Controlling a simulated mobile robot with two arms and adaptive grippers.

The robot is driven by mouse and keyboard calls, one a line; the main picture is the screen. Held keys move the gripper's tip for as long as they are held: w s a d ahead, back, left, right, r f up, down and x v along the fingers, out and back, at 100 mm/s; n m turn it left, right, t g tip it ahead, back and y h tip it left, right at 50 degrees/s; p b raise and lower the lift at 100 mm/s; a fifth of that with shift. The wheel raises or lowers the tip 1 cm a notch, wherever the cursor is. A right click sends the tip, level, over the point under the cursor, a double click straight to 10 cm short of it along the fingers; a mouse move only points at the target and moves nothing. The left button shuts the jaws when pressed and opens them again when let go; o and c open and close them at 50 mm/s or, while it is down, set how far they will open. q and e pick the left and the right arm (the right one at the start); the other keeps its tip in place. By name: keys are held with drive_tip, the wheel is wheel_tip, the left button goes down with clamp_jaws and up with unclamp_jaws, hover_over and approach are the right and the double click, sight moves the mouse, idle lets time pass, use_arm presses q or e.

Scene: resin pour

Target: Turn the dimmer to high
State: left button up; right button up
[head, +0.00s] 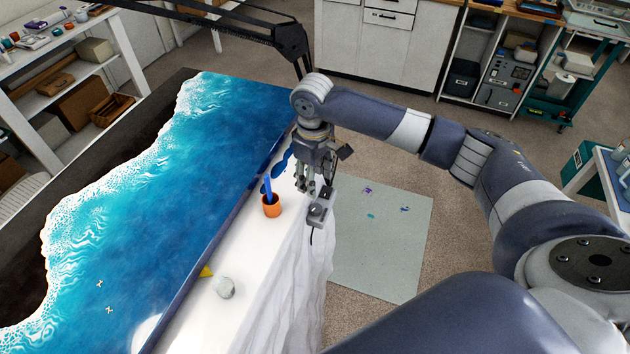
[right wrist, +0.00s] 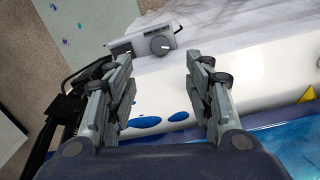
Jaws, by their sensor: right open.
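The dimmer (head: 319,213) is a small grey box with a round knob, on the right edge of the white-covered bench strip. In the right wrist view the dimmer (right wrist: 133,47) lies beyond the fingertips, and its dark round knob (right wrist: 161,45) faces the camera. I cannot tell the knob's setting. My right gripper (head: 308,187) points down just above and behind the dimmer in the head view. My left gripper is not in view.
An orange cup (head: 271,209) holding a blue stick stands left of the dimmer. A pale round object (head: 224,287) and a yellow wedge (head: 206,271) lie nearer. The blue resin tabletop (head: 170,190) fills the left. A stained grey mat (head: 385,240) covers floor at right.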

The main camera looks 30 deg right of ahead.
drive_tip(key=n+t+y+b, duration=0.3)
drive_tip(key=n+y+b, duration=0.1)
drive_tip(key=b, duration=0.1)
approach(317, 208)
drive_tip(key=p+x, duration=0.2)
drive_tip(key=x, duration=0.6)
drive_tip(key=shift+a+f+p, duration=0.1)
drive_tip(key=shift+f+p, duration=0.1)
drive_tip(key=shift+p, duration=0.15)
drive_tip(key=c, duration=1.1)
